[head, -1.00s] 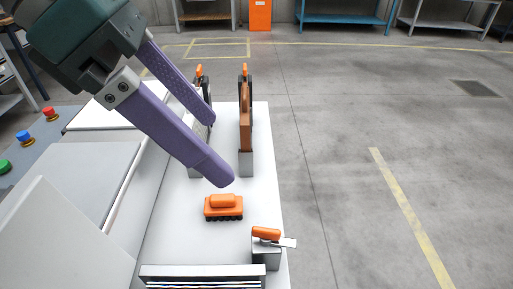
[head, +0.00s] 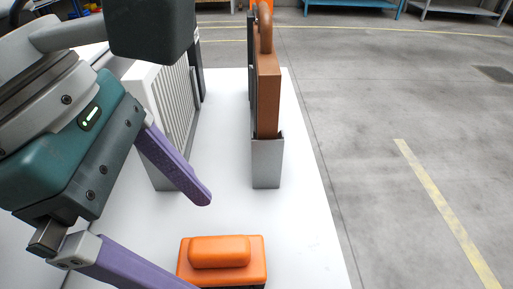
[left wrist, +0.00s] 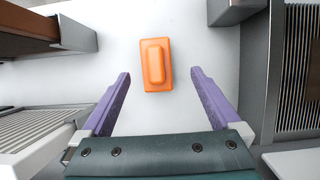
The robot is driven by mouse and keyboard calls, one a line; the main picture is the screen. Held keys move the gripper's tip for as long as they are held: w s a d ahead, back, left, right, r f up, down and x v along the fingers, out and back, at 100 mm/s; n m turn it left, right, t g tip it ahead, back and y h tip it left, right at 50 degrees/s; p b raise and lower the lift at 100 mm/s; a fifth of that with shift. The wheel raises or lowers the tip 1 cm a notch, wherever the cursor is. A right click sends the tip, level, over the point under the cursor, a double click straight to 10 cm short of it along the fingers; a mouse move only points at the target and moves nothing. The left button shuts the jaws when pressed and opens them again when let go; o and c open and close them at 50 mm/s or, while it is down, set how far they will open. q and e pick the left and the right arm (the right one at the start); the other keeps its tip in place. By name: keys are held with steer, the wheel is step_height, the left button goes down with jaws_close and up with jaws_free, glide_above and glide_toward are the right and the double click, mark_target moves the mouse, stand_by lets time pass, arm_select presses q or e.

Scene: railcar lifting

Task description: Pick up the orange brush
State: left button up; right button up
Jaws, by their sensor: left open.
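The orange brush (head: 222,262) lies on the white tabletop (head: 225,215), its raised orange grip on top. In the head view its lower edge is partly cut off by the frame and by a finger. It also shows in the left wrist view (left wrist: 155,77), just beyond the fingertips and centred between their lines. My left gripper (head: 205,243) is open and empty, with its purple fingers spread; the wrist view shows both fingers (left wrist: 161,73) on either side of the gap, apart from the brush. My right gripper is in neither view.
A brown block in a grey holder (head: 267,163) stands beyond the brush. A ribbed light-grey part (head: 176,120) stands at the left. In the wrist view, a dark grey ribbed box (left wrist: 295,70) is at the right. White surface around the brush is clear.

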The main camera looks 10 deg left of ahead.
mark_target(215, 245)
arm_select(q)
steer(key=x, duration=0.5)
steer(key=shift+w+d+f, duration=0.15)
steer(key=shift+w+f, duration=0.1)
steer(key=shift+w, duration=0.1)
steer(key=c, duration=0.4)
jaws_close()
steer(key=shift+r, duration=0.15)
step_height(215, 245, up, 20)
steer(key=p, duration=0.2)
steer(key=shift+p, duration=0.35)
